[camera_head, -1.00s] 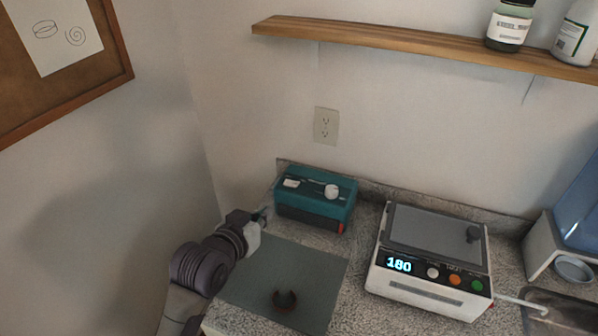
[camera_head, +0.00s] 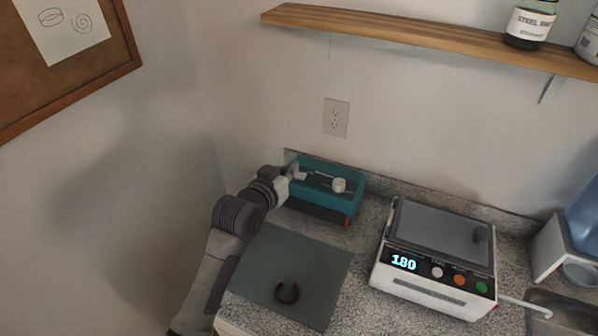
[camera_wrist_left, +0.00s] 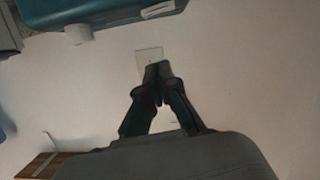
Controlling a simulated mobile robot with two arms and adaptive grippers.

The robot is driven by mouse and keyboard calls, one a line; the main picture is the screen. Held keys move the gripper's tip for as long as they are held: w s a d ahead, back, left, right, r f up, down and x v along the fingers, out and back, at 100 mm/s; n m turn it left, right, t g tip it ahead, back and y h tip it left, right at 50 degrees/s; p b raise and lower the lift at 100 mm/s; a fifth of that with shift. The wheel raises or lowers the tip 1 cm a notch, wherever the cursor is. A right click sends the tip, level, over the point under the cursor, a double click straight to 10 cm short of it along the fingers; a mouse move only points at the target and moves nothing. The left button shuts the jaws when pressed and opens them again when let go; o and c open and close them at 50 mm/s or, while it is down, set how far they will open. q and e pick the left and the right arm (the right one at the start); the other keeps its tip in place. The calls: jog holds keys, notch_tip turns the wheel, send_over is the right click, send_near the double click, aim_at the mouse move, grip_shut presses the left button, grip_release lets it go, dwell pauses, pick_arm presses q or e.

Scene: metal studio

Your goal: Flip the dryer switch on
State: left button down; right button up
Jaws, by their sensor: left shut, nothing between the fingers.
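A teal box (camera_head: 325,188) with a round white knob (camera_head: 339,185) and a small white switch piece (camera_head: 300,175) stands against the back wall. No label names it as the dryer. My left gripper (camera_head: 294,170) is at the box's left end, close to the white piece, partly covering that corner. I cannot tell whether it touches. In the left wrist view the shut, empty fingertips (camera_wrist_left: 159,70) show in front of the wall outlet (camera_wrist_left: 149,55), with the teal box (camera_wrist_left: 115,12), its knob (camera_wrist_left: 78,34) and white piece (camera_wrist_left: 158,10) at the top. My right gripper is out of view.
A white machine (camera_head: 430,290) showing 180 stands to the right. A wooden shelf (camera_head: 400,32) with bottles is above. A wall is close on the left.

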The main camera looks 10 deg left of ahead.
aim_at(299, 183)
pick_arm(q)
jog(key=x, duration=0.3)
jog(key=shift+w+d+p, duration=0.1)
jog(key=shift+w+p, duration=0.25)
jog(key=shift+w, duration=0.05)
notch_tip(299, 183, down, 3)
jog(key=shift+w+d+r+p, duration=0.1)
jog(key=shift+d+r+p, duration=0.05)
jog(key=shift+p, duration=0.15)
jog(key=shift+f, duration=0.75)
